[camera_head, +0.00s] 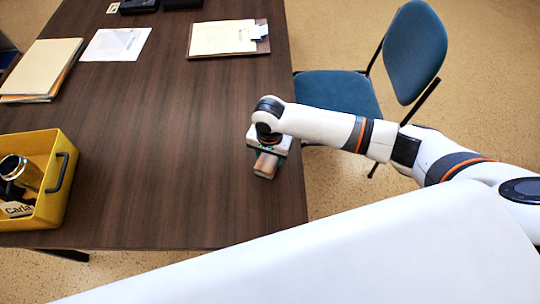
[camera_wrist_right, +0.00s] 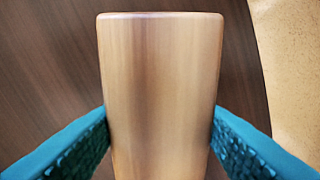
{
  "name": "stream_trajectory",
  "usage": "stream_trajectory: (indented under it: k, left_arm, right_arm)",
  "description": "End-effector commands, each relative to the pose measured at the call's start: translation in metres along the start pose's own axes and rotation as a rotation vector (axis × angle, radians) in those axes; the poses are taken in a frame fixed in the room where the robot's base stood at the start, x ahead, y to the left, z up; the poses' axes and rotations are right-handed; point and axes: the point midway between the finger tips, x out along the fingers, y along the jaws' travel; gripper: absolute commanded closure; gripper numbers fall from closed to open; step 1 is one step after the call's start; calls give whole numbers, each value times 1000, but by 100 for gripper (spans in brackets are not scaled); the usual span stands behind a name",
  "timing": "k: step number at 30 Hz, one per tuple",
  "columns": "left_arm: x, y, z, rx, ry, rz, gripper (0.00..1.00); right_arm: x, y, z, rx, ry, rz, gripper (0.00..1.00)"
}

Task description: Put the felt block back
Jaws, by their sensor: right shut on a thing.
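The felt block (camera_head: 265,166) shows in the head view as a small light-brown wooden piece below my right gripper (camera_head: 268,152), over the right part of the dark table. In the right wrist view the block (camera_wrist_right: 160,90) is a smooth, wood-coloured piece with rounded edges. The two teal fingers of my right gripper (camera_wrist_right: 160,135) press on its left and right sides. No felt shows on the faces in view. I cannot tell whether the block touches the table. My left gripper is not in view.
A yellow crate (camera_head: 68,190) with a metal-topped jar and a name label stands on the table (camera_head: 160,140) at left. Folders, a paper sheet and a clipboard (camera_head: 226,38) lie at the back. A blue chair (camera_head: 340,92) stands at right. The table's middle is clear.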

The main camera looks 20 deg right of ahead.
Motion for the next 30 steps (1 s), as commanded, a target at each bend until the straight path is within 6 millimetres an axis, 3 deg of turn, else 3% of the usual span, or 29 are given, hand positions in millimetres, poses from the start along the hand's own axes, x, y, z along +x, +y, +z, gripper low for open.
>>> stream_trajectory:
  k: [13,14,17,26,30]
  left_arm:
    - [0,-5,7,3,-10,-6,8]
    - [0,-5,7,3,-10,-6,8]
    - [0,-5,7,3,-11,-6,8]
    - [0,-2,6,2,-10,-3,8]
    - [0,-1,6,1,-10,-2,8]
  right_arm:
    - [11,0,0,0,-1,1,68]
    - [11,0,0,-1,-1,1,46]
    - [11,0,0,-1,-1,1,30]
    - [10,0,1,-1,-2,2,28]
    - [-1,1,1,-1,-1,4,28]
